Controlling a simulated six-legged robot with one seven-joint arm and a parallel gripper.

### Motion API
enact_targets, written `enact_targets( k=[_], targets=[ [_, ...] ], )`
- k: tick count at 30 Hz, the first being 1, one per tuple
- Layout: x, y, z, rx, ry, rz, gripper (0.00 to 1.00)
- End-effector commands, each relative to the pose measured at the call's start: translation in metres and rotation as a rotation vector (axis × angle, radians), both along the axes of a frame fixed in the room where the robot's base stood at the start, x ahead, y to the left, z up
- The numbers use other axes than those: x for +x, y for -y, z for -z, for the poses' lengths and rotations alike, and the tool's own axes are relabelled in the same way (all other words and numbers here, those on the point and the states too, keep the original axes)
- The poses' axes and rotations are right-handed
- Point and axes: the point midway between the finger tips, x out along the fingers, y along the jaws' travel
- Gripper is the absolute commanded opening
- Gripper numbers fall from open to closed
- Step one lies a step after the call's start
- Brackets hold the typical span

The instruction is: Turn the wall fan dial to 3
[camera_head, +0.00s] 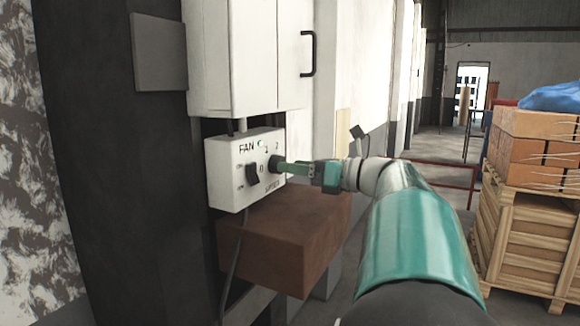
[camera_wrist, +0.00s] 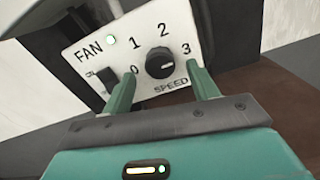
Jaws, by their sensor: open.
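The white fan control box (camera_head: 228,180) is mounted on the dark pillar, with "FAN" printed on its face. In the wrist view its panel (camera_wrist: 135,48) shows a round black dial (camera_wrist: 160,64) with 0, 1, 2 and 3 around it and "SPEED" below. A light mark shows on the dial, but I cannot tell surely which number it points at. My gripper (camera_wrist: 161,74) is open, its green fingers on either side of the dial's lower part; contact is not clear. In the head view my gripper (camera_head: 284,164) reaches the dial, partly hiding it.
A black rocker switch (camera_head: 252,173) is left of the dial, and a green light (camera_wrist: 111,41) is lit. A white cabinet (camera_head: 250,55) hangs above; a brown block (camera_head: 285,240) juts out below. A wooden crate (camera_head: 525,240) with cartons stands at right.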

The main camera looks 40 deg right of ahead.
Motion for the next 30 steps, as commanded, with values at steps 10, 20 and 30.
enact_targets(
  k=[10, 20, 30],
  targets=[
    [-0.073, 0.027, 0.000, 0.000, -0.001, 0.005, 0.59],
    [-0.105, 0.038, 0.001, 0.000, -0.002, 0.002, 0.59],
    [-0.106, 0.038, 0.000, 0.001, -0.001, 0.001, 0.59]
  ],
)
